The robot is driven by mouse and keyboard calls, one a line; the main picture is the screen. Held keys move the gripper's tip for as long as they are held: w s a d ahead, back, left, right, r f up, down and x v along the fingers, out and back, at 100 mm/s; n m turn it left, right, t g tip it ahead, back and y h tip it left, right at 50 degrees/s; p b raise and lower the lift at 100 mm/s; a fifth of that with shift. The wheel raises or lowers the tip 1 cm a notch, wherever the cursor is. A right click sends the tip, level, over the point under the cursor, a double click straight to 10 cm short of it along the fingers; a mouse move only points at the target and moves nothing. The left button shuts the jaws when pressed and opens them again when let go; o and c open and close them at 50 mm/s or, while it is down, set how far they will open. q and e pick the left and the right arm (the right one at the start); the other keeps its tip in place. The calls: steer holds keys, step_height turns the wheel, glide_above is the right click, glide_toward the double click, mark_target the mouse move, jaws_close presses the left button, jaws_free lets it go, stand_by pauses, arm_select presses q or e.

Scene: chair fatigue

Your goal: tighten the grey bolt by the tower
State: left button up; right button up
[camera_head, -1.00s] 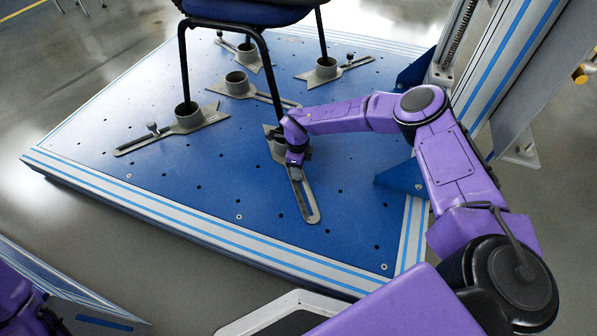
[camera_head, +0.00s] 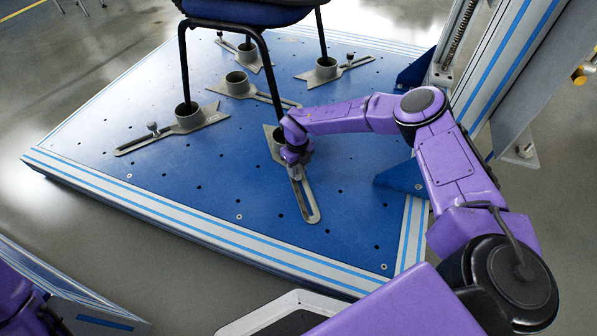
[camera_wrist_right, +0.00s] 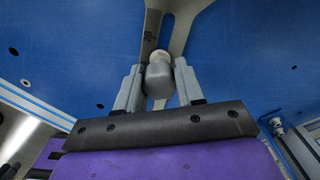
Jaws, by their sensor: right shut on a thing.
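The grey bolt (camera_wrist_right: 158,78) has a rounded head and stands at a slotted metal clamp plate (camera_head: 306,203), which also shows in the wrist view (camera_wrist_right: 150,30). My right gripper (camera_wrist_right: 158,84) has its two grey fingers closed on either side of the bolt head. In the head view my right gripper (camera_head: 298,158) is low over that clamp, nearest the tower side at the front, and hides the bolt. The tower (camera_head: 510,65) rises at the right edge of the platform. My left gripper is out of view; only part of the left arm shows at bottom left.
A chair (camera_head: 240,15) stands with its black legs in cup-like clamps (camera_head: 188,116) on the blue drilled platform (camera_head: 190,190). Another clamp with a bolt (camera_head: 152,128) lies at the left. Blue brackets (camera_head: 405,180) stand at the tower's foot. The platform front is clear.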

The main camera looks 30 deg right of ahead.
steer(key=m, duration=0.4)
steer(key=m, duration=0.4)
steer(key=o, duration=1)
steer(key=shift+o, duration=0.2)
steer(key=n, duration=0.3)
steer(key=shift+n, duration=0.6)
